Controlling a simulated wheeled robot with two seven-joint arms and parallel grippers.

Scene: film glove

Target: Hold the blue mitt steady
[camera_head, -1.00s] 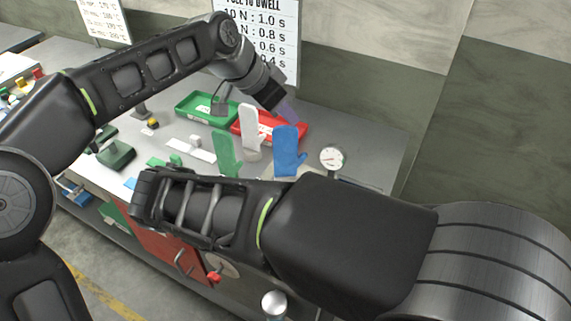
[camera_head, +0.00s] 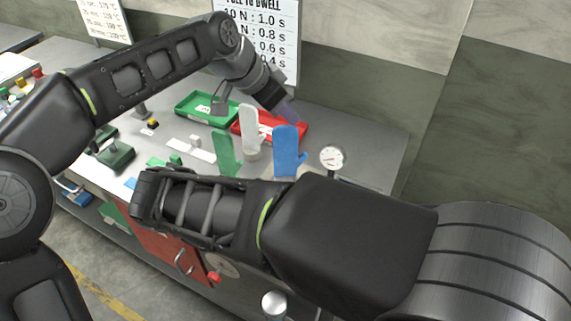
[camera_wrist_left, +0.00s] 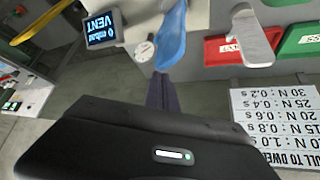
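The blue mitt (camera_head: 286,152) stands upright on the bench in the head view, its thumb on the right side. It also shows in the left wrist view (camera_wrist_left: 171,38). My left gripper (camera_head: 289,112) reaches down from the back left to the top of the mitt. In the left wrist view, its dark purple fingers (camera_wrist_left: 161,88) lie close together at the mitt's tip. I cannot tell whether they grip it or only sit beside it. My right arm crosses the foreground, and its gripper does not show.
A white mitt (camera_head: 249,130) and a green mitt (camera_head: 226,157) stand left of the blue one. A red tray (camera_head: 296,129) and a green tray (camera_head: 190,106) lie behind. A round dial gauge (camera_head: 332,157) stands close on the right. The bench's far right is clear.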

